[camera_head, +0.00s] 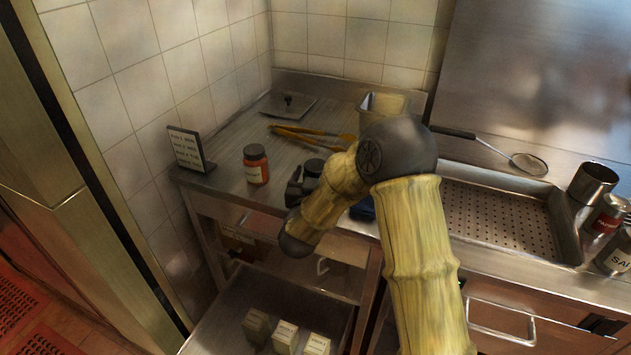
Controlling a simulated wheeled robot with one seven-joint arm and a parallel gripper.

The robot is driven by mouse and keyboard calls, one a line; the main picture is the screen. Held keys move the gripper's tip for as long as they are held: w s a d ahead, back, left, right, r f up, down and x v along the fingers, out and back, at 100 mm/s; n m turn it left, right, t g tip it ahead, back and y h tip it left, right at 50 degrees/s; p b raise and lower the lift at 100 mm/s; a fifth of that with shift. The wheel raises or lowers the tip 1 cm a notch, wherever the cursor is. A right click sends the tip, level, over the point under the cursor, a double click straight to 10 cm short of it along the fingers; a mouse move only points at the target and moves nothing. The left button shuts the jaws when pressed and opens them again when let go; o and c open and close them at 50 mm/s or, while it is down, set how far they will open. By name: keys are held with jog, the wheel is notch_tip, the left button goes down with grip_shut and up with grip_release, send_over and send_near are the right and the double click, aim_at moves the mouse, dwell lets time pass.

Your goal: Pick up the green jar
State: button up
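No jar that is clearly green shows in the head view. A jar with a dark lid and orange-red contents (256,166) stands upright on the steel counter, left of my gripper. My gripper (299,184) is a dark shape over the counter's front part, mostly hidden by my own wrist and forearm. A dark round top (314,167) shows right beside it; I cannot tell whether it is a jar lid or whether the gripper touches it. The finger opening cannot be made out.
Orange-handled tongs (305,135) and a metal container (380,106) lie behind. A small sign (188,148) stands at the counter's left end. A perforated tray (500,218) and strainer (527,163) are right. Below, an open drawer or shelf (225,335) holds several small boxes.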

jog(key=c, duration=1.3)
jog(key=shift+r, duration=0.1)
notch_tip(320, 180, up, 10)
jog(key=shift+p, duration=0.35)
